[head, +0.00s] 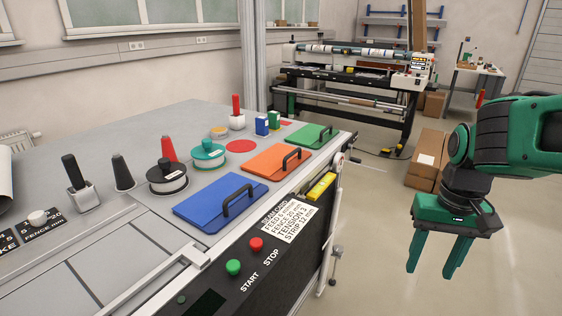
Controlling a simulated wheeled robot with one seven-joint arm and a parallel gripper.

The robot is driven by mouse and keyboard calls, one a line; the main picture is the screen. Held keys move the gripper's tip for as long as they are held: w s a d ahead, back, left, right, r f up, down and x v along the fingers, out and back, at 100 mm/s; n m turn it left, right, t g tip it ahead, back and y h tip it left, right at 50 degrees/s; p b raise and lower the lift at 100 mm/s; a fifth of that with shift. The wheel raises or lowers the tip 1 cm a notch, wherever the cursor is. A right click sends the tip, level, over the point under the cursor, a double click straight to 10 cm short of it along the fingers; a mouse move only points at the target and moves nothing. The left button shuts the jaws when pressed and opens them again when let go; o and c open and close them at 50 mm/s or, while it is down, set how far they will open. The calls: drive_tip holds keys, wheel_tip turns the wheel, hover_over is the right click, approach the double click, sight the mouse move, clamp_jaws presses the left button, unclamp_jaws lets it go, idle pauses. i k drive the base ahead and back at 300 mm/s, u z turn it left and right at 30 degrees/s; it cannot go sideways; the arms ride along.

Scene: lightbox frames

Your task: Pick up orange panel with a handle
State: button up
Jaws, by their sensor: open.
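The orange panel (262,162) lies flat on the grey worktop near its front edge. Its black handle (291,158) stands up on the panel's right side. A blue panel (203,206) with a black handle lies in front of it, and a green panel (306,133) with a black handle lies behind it. My gripper (430,270) hangs to the right of the worktop over the floor, fingers pointing down. It is open and empty, well apart from the orange panel.
The worktop (90,146) holds a dark spool (167,180), a teal spool (207,153), cones and small blocks left of the panels. START and STOP buttons (256,244) sit on the front face. Cardboard boxes (427,158) and a large machine stand behind. Floor around my gripper is clear.

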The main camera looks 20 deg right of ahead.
sight(275, 163)
drive_tip(key=u, duration=0.05)
drive_tip(key=k, duration=1.05)
drive_tip(key=z, duration=0.4)
drive_tip(key=i, duration=1.7)
drive_tip(key=u, duration=0.5)
